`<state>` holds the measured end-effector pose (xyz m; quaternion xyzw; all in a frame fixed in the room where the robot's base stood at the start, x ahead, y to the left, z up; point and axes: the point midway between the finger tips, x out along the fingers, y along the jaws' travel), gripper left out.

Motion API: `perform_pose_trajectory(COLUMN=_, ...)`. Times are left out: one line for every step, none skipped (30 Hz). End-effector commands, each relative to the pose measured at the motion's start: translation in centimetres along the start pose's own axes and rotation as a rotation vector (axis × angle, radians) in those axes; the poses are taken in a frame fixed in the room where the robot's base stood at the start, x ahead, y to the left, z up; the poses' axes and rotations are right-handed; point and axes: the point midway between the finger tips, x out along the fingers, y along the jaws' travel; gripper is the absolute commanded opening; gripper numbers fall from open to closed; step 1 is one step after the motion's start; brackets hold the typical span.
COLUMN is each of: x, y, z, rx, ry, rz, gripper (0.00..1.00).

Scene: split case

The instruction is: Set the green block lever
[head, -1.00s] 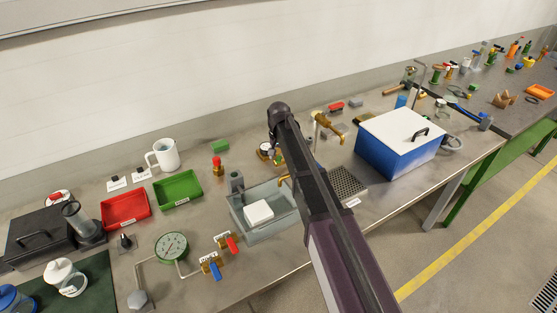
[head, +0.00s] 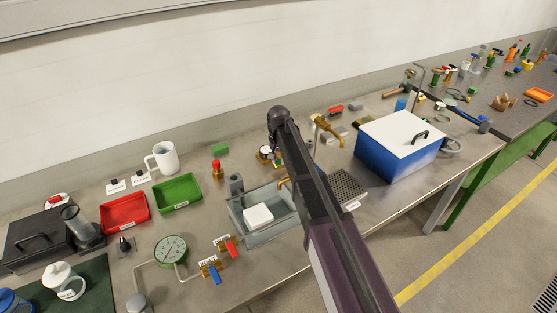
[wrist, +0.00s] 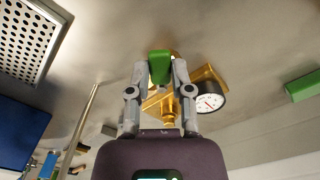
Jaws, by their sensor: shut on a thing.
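In the wrist view, my gripper (wrist: 160,80) is shut on a green lever (wrist: 159,66), with one grey finger on each side of it. Behind the lever is a brass valve body (wrist: 205,76) with a round white-faced gauge (wrist: 209,101) at its right. In the head view, the gauge (head: 265,152) shows just left of my arm. The arm hides the lever and most of my gripper there. The lever's exact angle is hard to tell.
A loose green block (head: 220,149) lies left of the valve; it also shows in the wrist view (wrist: 303,86). A grey basin (head: 250,236), a perforated plate (head: 349,187), a brass tap (head: 328,128) and a blue box with a white lid (head: 400,150) stand nearby.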

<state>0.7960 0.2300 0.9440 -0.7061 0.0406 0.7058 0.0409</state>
Motion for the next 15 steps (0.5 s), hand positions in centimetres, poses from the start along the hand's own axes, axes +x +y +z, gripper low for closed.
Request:
perform_pose_trajectory(x=0.0, y=0.1, z=0.0, rx=-0.008, ry=0.000, rz=0.001, gripper=0.00)
perform_pose_trajectory(x=0.0, y=0.1, z=0.0, rx=-0.015, ry=0.000, rz=0.001, gripper=0.00)
perform_pose_trajectory(x=0.0, y=0.2, z=0.0, rx=-0.026, ry=0.000, rz=0.001, gripper=0.00)
perform_pose_trajectory(x=0.0, y=0.2, z=0.0, rx=-0.035, ry=0.000, rz=0.001, gripper=0.00)
perform_pose_trajectory(x=0.0, y=0.3, z=0.0, rx=-0.047, ry=0.000, rz=0.001, gripper=0.00)
perform_pose_trajectory(x=0.0, y=0.4, z=0.0, rx=-0.063, ry=0.000, rz=0.001, gripper=0.00)
perform_pose_trajectory(x=0.0, y=0.4, z=0.0, rx=-0.078, ry=0.000, rz=0.001, gripper=0.00)
perform_pose_trajectory(x=0.0, y=0.5, z=0.0, rx=-0.093, ry=0.000, rz=0.001, gripper=0.00)
perform_pose_trajectory(x=0.0, y=0.6, z=0.0, rx=-0.116, ry=0.000, rz=0.002, gripper=0.00)
perform_pose_trajectory(x=0.0, y=0.7, z=0.0, rx=-0.134, ry=0.000, rz=0.002, gripper=0.00)
perform_pose_trajectory(x=0.0, y=0.8, z=0.0, rx=-0.154, ry=0.000, rz=0.002, gripper=0.00)
perform_pose_trajectory(x=0.0, y=0.9, z=-0.1, rx=-0.182, ry=0.000, rz=0.002, gripper=0.00)
perform_pose_trajectory(x=0.0, y=1.0, z=-0.1, rx=-0.204, ry=0.000, rz=0.002, gripper=0.00)
perform_pose_trajectory(x=0.0, y=1.1, z=-0.1, rx=-0.227, ry=0.000, rz=0.002, gripper=0.00)
perform_pose_trajectory(x=0.0, y=1.3, z=-0.1, rx=-0.258, ry=0.000, rz=0.002, gripper=0.00)
